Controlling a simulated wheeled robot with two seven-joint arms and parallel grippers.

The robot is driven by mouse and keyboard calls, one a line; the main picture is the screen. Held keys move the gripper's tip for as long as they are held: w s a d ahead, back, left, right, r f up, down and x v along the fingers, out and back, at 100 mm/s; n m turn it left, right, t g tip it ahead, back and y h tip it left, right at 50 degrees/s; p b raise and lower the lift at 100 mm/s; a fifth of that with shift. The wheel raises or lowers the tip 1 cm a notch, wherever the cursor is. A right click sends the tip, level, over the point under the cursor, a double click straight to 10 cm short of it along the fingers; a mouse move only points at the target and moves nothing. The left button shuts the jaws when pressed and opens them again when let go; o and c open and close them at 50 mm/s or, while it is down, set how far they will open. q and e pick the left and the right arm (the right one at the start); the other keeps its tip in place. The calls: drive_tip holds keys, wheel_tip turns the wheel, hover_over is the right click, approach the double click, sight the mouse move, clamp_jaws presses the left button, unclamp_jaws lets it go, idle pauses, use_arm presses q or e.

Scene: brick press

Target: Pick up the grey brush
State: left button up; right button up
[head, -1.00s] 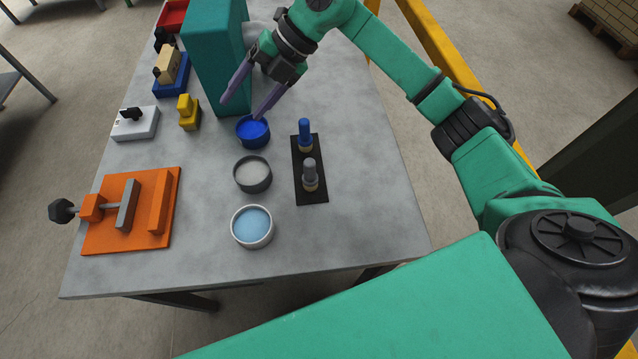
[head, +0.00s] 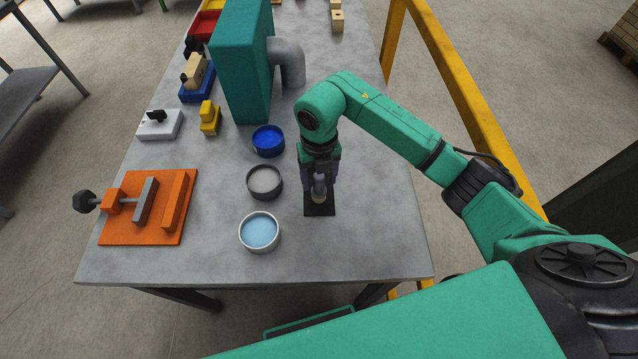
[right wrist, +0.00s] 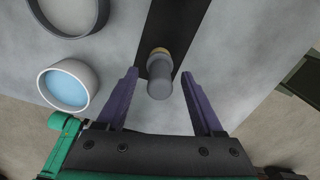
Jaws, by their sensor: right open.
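The grey brush (head: 319,187) stands upright on a black strip (head: 320,210). In the right wrist view the grey brush (right wrist: 159,76) shows from above, between and just beyond the two purple fingertips. My right gripper (head: 319,176) is over the strip, pointing down. It is open and empty, and its fingers (right wrist: 160,75) stand apart on either side of the brush without visible contact. The blue brush seen earlier on the strip is hidden behind my right gripper. My left gripper is not in view.
A cup of light blue liquid (head: 259,232), a grey-filled cup (head: 264,182) and a blue cup (head: 268,140) stand left of the strip. An orange clamp (head: 143,238) lies at the left. A teal press (head: 240,70) stands behind. The front right tabletop is clear.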

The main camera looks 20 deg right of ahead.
drive_tip(key=shift+f, duration=0.5)
clamp_jaws()
wheel_tip(320, 180, up, 8)
drive_tip(key=b, duration=0.3)
drive_tip(key=shift+w+r, duration=0.1)
drive_tip(key=shift+r, duration=0.15)
wheel_tip(320, 180, up, 12)
drive_tip(key=p, duration=0.1)
drive_tip(key=shift+f+p, duration=0.2)
drive_tip(key=shift+p, duration=0.15)
